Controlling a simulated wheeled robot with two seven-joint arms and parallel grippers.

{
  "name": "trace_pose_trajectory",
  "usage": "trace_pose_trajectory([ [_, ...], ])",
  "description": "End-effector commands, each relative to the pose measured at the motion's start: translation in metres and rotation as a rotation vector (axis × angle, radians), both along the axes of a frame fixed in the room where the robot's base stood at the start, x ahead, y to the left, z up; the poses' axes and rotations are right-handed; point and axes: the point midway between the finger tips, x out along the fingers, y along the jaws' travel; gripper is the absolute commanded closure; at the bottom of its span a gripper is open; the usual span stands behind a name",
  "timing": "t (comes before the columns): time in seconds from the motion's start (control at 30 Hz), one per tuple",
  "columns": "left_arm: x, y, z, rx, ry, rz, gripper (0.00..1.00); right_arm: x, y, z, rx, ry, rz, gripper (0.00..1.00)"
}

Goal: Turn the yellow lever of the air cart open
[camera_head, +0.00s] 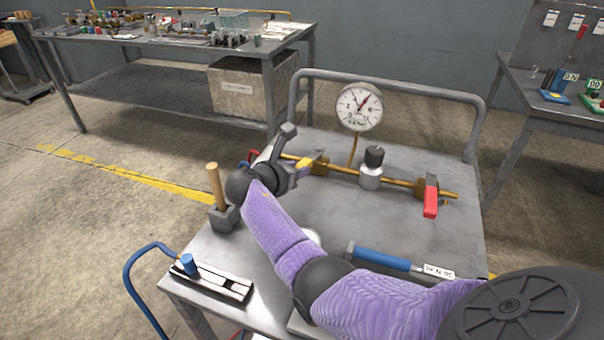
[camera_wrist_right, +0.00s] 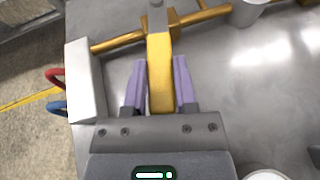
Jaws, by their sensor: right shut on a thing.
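The air cart (camera_head: 440,235) is a grey metal trolley with a brass pipe (camera_head: 342,169) running across its top. The yellow lever (camera_head: 305,163) sits on a brass valve near the pipe's left end. In the right wrist view the yellow lever (camera_wrist_right: 160,75) points from the valve down towards my palm. My right gripper (camera_wrist_right: 160,88) is shut on it, with one purple finger on each side. In the head view my right gripper (camera_head: 300,170) partly hides the lever and the pipe's left end. My left gripper is not in view.
A pressure gauge (camera_head: 359,107) stands on the pipe. A red lever (camera_head: 430,197) is at the pipe's right end. A grey regulator (camera_head: 371,168), a blue-handled tool (camera_head: 385,258), a wooden-handled tool in a block (camera_head: 216,185) and a blue hose (camera_head: 128,279) are nearby.

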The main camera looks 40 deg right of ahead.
Motion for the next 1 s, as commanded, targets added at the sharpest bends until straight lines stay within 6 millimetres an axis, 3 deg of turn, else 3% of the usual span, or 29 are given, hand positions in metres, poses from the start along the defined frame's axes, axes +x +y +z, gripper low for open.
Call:
trace_pose_trajectory([
  [0.07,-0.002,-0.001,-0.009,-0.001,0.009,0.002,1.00,0.003,0.001,-0.005,-0.001,0.002,-0.031,1.00],
  [0.37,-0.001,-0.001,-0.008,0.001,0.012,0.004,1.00,0.003,0.002,-0.002,-0.001,0.002,-0.047,1.00],
  [0.4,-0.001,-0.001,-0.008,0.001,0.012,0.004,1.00,0.003,0.002,-0.002,-0.001,0.003,-0.046,0.61],
  [0.57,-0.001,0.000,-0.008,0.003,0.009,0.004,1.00,0.003,0.002,-0.001,-0.001,0.001,-0.045,0.29],
  [0.83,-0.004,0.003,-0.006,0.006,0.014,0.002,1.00,0.003,0.003,0.001,-0.003,-0.001,-0.043,0.29],
  [1.0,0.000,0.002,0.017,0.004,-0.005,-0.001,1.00,-0.002,0.032,0.019,0.000,-0.003,-0.040,0.29],
])
